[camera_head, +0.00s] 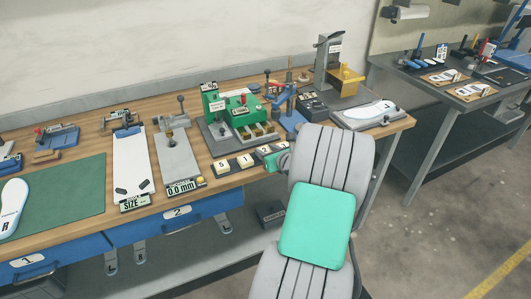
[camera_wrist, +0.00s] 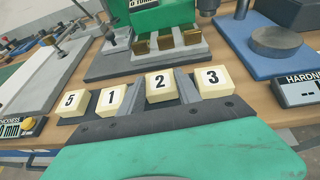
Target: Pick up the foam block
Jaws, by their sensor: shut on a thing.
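Several cream foam blocks with black numbers stand in a row on a dark strip on the bench. In the wrist view they are block 5 (camera_wrist: 72,104), block 1 (camera_wrist: 110,100), block 2 (camera_wrist: 160,85) and block 3 (camera_wrist: 213,80). Block 5 (camera_head: 222,165) and block 1 (camera_head: 244,160) show clearly in the head view. My gripper (camera_wrist: 163,97) reaches in from the near side, with its dark fingers on either side of block 2, shut on it. Whether block 2 is clear of the strip cannot be told. My green wrist hides the near lower faces.
Behind the row stands a green press (camera_head: 240,108) with brass pieces on a grey base. A hardness tester (camera_wrist: 278,50) is close on the right, and a thickness gauge (camera_head: 176,155) on the left. A green mat (camera_head: 70,195) lies at the far left.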

